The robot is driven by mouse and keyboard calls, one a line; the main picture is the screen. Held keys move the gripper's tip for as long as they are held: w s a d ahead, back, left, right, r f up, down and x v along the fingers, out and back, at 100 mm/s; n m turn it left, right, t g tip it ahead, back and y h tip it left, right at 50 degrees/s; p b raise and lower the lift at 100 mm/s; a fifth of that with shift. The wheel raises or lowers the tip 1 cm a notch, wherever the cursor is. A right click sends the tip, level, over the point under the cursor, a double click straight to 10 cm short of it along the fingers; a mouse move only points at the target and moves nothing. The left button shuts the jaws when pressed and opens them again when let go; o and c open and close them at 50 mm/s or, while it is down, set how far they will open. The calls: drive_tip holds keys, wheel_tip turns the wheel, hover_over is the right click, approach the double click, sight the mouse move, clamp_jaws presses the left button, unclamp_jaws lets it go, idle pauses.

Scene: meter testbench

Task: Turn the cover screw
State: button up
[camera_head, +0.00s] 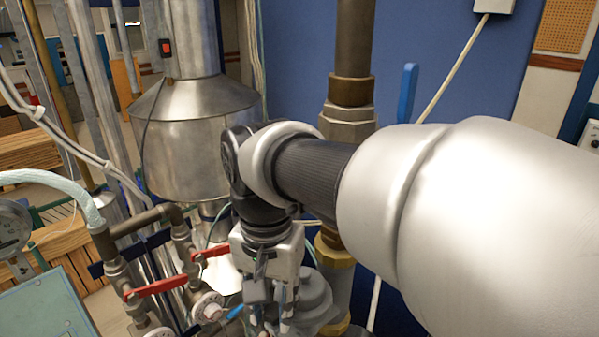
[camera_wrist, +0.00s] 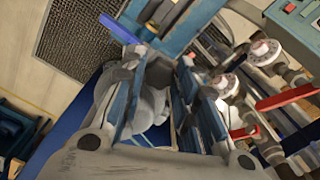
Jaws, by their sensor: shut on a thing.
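My gripper (camera_head: 271,318) points down over the grey rounded meter body (camera_head: 315,298) at the bottom middle of the head view. In the wrist view my gripper (camera_wrist: 162,72) has its two fingers closed on a small grey part at the top of the meter, which I take to be the cover screw (camera_wrist: 159,74). Its shape is mostly hidden by the fingers. The meter body (camera_wrist: 146,108) also shows between the fingers in the wrist view. In the head view the fingertips and the screw are too hidden to make out.
Red valve levers (camera_head: 155,287) and pipes stand left of my gripper. A metal tank (camera_head: 185,135) rises behind it, and a thick vertical pipe (camera_head: 352,60) stands behind my arm. A blue lever (camera_wrist: 118,28) lies near the fingertips in the wrist view.

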sight(274, 311)
idle(0.3)
drive_tip(key=o, duration=1.1)
drive_tip(key=shift+c, duration=0.2)
wheel_tip(274, 311, up, 12)
